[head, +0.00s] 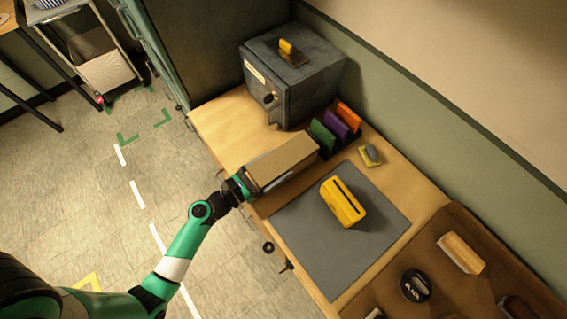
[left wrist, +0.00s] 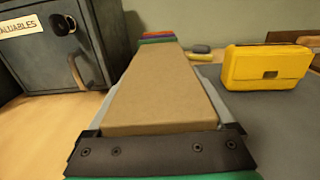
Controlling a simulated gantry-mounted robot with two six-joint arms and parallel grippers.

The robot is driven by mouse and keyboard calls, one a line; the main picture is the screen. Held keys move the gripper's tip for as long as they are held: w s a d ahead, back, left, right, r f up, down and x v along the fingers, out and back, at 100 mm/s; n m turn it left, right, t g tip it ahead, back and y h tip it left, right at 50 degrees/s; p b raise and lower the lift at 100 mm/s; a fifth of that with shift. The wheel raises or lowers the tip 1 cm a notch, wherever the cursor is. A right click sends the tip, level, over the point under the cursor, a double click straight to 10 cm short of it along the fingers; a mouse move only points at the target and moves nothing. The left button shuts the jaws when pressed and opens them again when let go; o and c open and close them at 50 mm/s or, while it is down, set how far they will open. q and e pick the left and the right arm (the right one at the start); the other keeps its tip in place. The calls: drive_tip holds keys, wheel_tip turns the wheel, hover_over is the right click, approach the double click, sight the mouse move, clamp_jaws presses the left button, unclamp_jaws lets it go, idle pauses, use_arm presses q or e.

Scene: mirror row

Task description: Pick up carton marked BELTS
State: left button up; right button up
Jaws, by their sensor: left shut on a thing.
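A long brown carton (head: 283,160) is at the left edge of the wooden table in the head view. It fills the middle of the left wrist view (left wrist: 165,90), pointing away from me. No marking shows on its visible face, so I cannot read BELTS on it. My left gripper (head: 256,183) is shut on the near end of the carton, with a grey finger along each side. I cannot tell whether the carton touches the table. My right gripper is not in view.
A dark safe (head: 310,95) labelled VALUABLES (left wrist: 22,27) stands behind the carton. Green, purple and orange upright items (head: 336,122) stand near its far end. A yellow case (head: 343,203) sits on the grey mat (head: 330,262); a small yellow-grey item (head: 370,156) lies beyond.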

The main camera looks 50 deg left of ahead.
use_arm(q)
drive_tip(key=shift+r, duration=0.1)
drive_tip(key=shift+r+p, duration=0.5)
drive_tip(key=shift+r, duration=0.1)
drive_tip(key=r+p, duration=0.2)
drive_tip(key=r, duration=0.1)
drive_tip(key=shift+s+d, duration=0.15)
drive_tip(key=shift+d, duration=0.05)
drive_tip(key=s+d+r+p, duration=0.8)
drive_tip(key=d, duration=0.2)
drive_tip(key=shift+s+d+r, duration=0.15)
drive_tip(key=shift+d+r, duration=0.15)
drive_tip(key=shift+r, duration=0.05)
